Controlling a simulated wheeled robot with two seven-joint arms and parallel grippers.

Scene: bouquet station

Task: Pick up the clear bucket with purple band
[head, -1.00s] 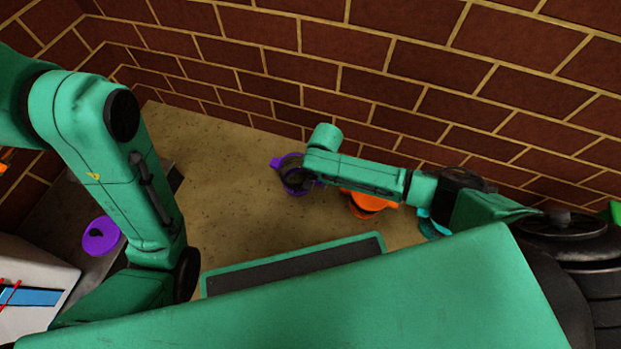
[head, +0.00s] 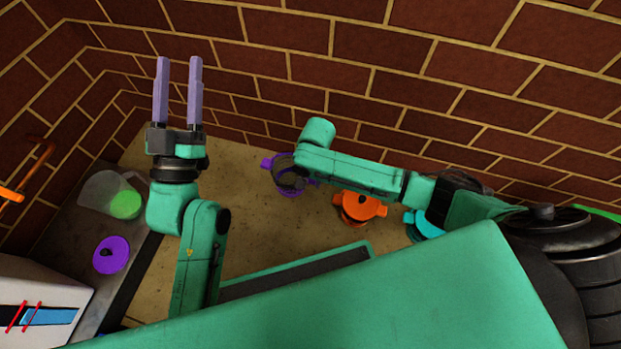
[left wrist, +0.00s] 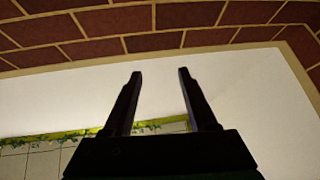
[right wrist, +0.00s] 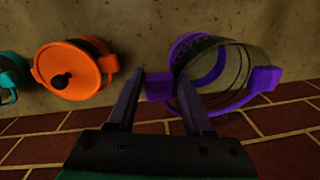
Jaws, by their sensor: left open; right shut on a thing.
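The clear bucket with purple band (head: 269,163) stands on the tan counter near the brick wall, partly covered by my right arm in the head view. In the right wrist view its clear wall and purple band (right wrist: 264,79) show, tilted in that picture. My right gripper (right wrist: 157,80) is shut on the purple tab at the bucket's side, with a finger on either side of it.
An orange lidded container (head: 362,207) and a teal one (head: 427,228) stand right of the bucket. A clear pitcher with green contents (head: 124,204) and a purple lid (head: 111,254) are on the left dark counter. The brick wall (head: 420,100) is close behind.

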